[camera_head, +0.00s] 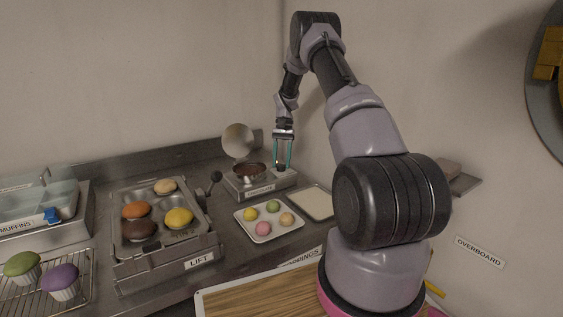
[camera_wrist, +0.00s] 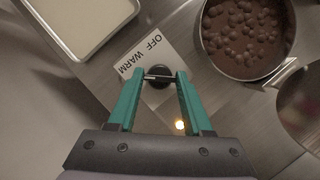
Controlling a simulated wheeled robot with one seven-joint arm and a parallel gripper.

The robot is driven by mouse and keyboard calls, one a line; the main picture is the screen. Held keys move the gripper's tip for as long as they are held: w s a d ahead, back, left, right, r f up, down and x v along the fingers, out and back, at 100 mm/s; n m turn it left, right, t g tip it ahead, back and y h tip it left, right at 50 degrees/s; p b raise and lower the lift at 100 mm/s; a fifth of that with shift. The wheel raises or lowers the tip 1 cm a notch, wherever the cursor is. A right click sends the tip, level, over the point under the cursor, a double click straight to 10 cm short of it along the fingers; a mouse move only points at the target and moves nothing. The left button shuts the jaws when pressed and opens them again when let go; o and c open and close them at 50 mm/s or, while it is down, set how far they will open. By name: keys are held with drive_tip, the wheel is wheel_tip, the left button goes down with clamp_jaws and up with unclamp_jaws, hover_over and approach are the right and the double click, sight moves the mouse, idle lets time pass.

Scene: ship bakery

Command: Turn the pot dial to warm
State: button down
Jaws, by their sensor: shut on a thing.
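The pot dial (camera_wrist: 158,76) is a small black knob beside a plate (camera_wrist: 143,52) lettered OFF and WARM. A thin pale bar crosses its top between the fingertips. I cannot tell for sure which word the dial points to. My gripper (camera_wrist: 160,76) is shut on the dial from above, one teal finger on each side. In the head view my gripper (camera_head: 282,164) points straight down at the right end of the pot's base (camera_head: 262,186). The pot (camera_wrist: 246,30) holds brown, lumpy melted chocolate, and it also shows in the head view (camera_head: 250,170).
The round lid (camera_head: 238,140) stands open behind the pot. The lift muffin tin (camera_head: 160,216) stands to the left.

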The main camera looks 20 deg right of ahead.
idle(0.4)
drive_tip(key=shift+c, duration=1.6)
unclamp_jaws()
drive_tip(key=v, duration=1.1)
drive_tip(key=shift+a, duration=0.15)
